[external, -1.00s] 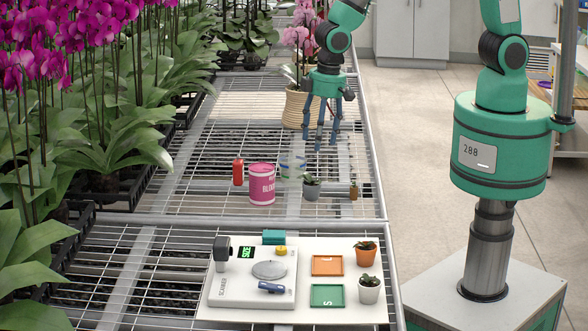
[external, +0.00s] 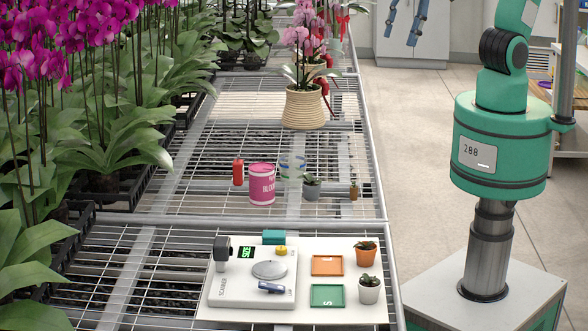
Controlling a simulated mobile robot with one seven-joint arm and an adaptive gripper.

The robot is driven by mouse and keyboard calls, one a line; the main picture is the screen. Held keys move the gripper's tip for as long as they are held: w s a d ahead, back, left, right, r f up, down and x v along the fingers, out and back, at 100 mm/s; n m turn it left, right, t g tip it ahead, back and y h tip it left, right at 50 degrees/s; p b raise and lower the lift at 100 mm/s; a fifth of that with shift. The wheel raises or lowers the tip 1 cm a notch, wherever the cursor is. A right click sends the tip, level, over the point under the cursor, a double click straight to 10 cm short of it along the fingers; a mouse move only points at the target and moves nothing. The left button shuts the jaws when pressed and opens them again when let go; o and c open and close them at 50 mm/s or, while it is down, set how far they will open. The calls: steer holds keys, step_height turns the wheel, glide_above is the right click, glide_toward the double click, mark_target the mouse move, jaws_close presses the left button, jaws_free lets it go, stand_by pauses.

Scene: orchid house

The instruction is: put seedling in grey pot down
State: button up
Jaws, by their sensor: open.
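The seedling in the grey pot (external: 311,189) stands upright on the wire bench, behind the white board and right of a clear jar. Green leaves show above its rim. My gripper (external: 400,38) is at the top edge of the external view, far above and to the right of the pot. Its two fingers are apart with nothing between them. The rest of the gripper is cut off by the frame edge.
A pink can (external: 262,184), a red bottle (external: 238,172), the clear jar (external: 291,169) and a small brown bottle (external: 353,191) stand near the pot. The white board (external: 330,262) bears a scale (external: 226,287), an orange tray (external: 327,265), a green tray (external: 327,296) and two potted plants.

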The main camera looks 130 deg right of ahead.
steer(key=s+a+r+n, duration=0.1)
steer(key=s+a+r, duration=0.1)
steer(key=s, duration=0.4)
steer(key=s+a+r+n+t, duration=0.1)
steer(key=s+a+r+n, duration=0.1)
steer(key=s+a, duration=0.3)
steer(key=shift+s+r+y, duration=0.4)
steer(key=shift+s+r, duration=0.25)
steer(key=shift+r, duration=0.2)
